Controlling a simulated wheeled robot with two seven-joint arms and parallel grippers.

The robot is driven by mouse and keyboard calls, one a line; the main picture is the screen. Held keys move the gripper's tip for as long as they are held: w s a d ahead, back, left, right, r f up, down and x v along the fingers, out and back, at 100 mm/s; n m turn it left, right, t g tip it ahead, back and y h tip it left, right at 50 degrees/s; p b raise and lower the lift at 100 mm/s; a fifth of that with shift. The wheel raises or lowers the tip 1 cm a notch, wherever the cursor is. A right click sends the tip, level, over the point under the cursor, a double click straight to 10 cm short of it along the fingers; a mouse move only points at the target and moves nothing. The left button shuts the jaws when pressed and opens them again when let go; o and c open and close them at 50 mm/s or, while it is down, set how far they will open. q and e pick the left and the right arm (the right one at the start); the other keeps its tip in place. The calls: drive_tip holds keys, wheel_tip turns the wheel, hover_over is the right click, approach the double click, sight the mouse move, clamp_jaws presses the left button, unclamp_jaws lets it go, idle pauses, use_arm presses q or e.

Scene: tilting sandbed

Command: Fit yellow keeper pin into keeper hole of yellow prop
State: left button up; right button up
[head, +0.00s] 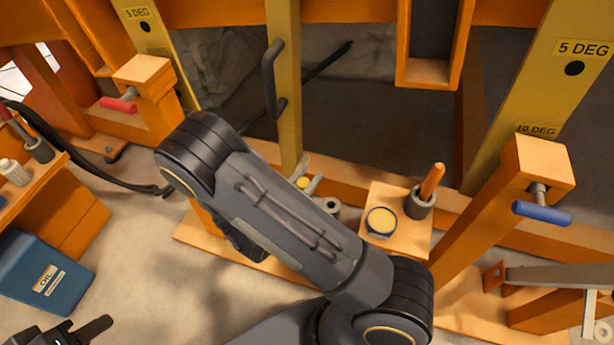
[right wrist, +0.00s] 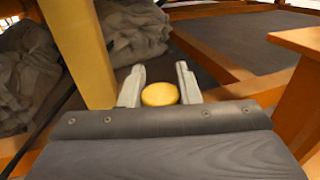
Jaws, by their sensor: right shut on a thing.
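The yellow keeper pin (head: 303,183) shows as a round yellow head between the pale fingers of my right gripper (head: 310,176). In the right wrist view, the pin (right wrist: 160,95) sits between both fingers of the right gripper (right wrist: 158,84), which is shut on it. The yellow prop (head: 285,85) is an upright post with a dark handle, just behind the gripper in the head view. The prop (right wrist: 78,45) also rises left of the fingers in the right wrist view. I cannot make out its keeper hole. My left gripper (head: 80,330) is partly cut off at the bottom left.
A wooden block (head: 398,252) carries a round yellow-topped tin (head: 381,221) and a dark cup (head: 420,204) with an orange peg. Orange posts hold a red handle (head: 118,105) and a blue handle (head: 542,213). A blue oil can (head: 45,272) stands left.

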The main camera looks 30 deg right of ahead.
drive_tip(key=shift+f+b, duration=0.9)
drive_tip(key=shift+f, duration=0.3)
drive_tip(key=o, duration=1.1)
drive_tip(key=shift+c, duration=0.2)
drive_tip(key=p+v, duration=0.1)
drive_tip(key=v, duration=0.7)
drive_tip(key=shift+p, duration=0.35)
drive_tip(key=shift+d, duration=0.1)
